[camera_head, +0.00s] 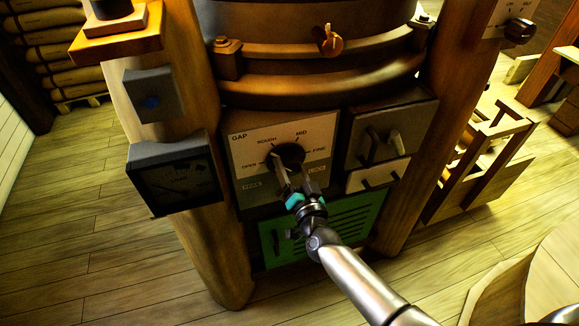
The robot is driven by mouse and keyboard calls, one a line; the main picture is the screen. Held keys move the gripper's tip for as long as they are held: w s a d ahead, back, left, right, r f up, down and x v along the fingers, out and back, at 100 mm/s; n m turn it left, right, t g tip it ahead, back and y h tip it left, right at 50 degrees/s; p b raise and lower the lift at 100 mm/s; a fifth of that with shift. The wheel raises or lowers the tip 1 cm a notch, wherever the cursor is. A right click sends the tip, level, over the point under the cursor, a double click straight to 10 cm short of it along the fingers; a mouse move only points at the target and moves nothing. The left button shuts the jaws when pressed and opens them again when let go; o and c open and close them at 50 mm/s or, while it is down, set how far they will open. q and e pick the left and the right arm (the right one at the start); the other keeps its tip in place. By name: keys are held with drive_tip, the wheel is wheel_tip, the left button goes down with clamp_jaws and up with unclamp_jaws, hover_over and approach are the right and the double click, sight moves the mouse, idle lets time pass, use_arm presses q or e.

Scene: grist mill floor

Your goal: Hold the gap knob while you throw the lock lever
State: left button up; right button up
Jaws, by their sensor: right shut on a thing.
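The gap knob (290,155) is a dark round knob on a pale panel (245,150) marked GAP, with OPEN, ROUGH, MID and FINE around it. My right gripper (288,166), its arm coming in from the lower right, is shut on the knob at the panel. Small labels, apparently FREE on the left and LOCK on the right, sit below the knob. The lock lever cannot be made out clearly; my gripper covers the area between these labels. My left gripper is not in view.
Right of the panel is a dark box (408,125) with a handle. A green louvred panel (350,222) is below. A wooden frame (480,165) stands right.

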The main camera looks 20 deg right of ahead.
drive_tip(key=shift+m, duration=1.3)
drive_tip(key=o, duration=1.4)
drive_tip(key=shift+c, duration=0.2)
drive_tip(key=s+p, duration=0.1)
drive_tip(key=s, duration=1.4)
drive_tip(key=shift+s+d+p, duration=0.15)
drive_tip(key=shift+d+p, duration=0.05)
drive_tip(key=shift+p, duration=0.1)
